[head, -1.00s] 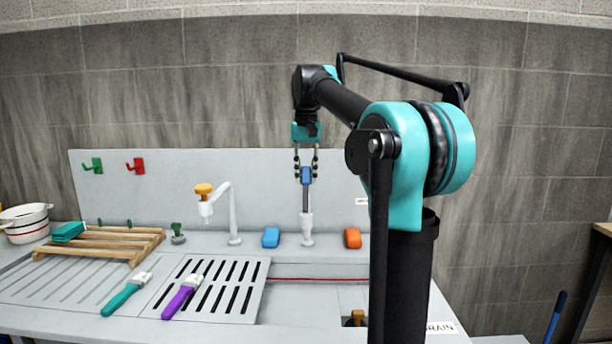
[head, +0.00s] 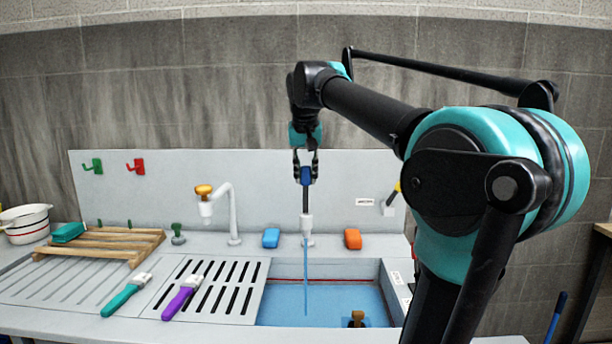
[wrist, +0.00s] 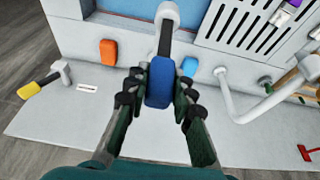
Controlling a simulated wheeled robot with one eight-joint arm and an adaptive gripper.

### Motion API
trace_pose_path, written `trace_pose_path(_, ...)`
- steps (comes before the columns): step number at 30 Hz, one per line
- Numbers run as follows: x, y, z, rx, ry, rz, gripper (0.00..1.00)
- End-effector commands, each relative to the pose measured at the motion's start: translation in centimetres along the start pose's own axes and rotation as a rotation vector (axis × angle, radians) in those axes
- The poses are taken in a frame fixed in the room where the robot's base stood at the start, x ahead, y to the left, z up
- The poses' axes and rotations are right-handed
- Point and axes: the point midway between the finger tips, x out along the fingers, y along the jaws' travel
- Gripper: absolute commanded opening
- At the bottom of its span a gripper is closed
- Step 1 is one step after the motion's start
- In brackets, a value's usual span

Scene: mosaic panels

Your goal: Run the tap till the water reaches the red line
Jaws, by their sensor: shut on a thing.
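My gripper (head: 305,168) is shut on the blue handle (head: 306,177) of the middle tap. In the wrist view the blue handle (wrist: 160,82) sits between the two fingers (wrist: 158,95). A thin blue stream of water (head: 306,265) runs from the white spout (head: 307,224) into the sink. Blue water (head: 285,306) covers the sink floor. The red line (head: 345,281) runs along the sink's back wall. The water's far edge appears close below it; the exact gap is hard to tell.
A second tap with an orange handle (head: 204,190) stands to the left. A blue sponge (head: 271,238) and an orange sponge (head: 352,239) flank the middle tap. A brown-topped plug (head: 357,318) stands in the sink. A yellow-handled fixture (head: 391,201) is at the right.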

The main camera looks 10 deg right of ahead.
Motion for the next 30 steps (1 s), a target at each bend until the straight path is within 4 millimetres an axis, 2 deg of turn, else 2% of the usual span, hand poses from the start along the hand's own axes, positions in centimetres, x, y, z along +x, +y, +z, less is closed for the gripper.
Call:
trace_pose_path(6,-0.28,0.0,0.61,-0.001,0.062,-0.001,0.0)
trace_pose_path(16,-0.31,0.0,0.6,-0.001,0.067,-0.001,0.0)
trace_pose_path(17,-0.31,0.0,0.6,-0.001,0.067,-0.001,0.27)
trace_pose_path(21,-0.31,0.0,0.59,-0.001,0.067,-0.001,0.44)
trace_pose_path(30,-0.37,0.01,0.59,-0.001,0.067,-0.001,0.45)
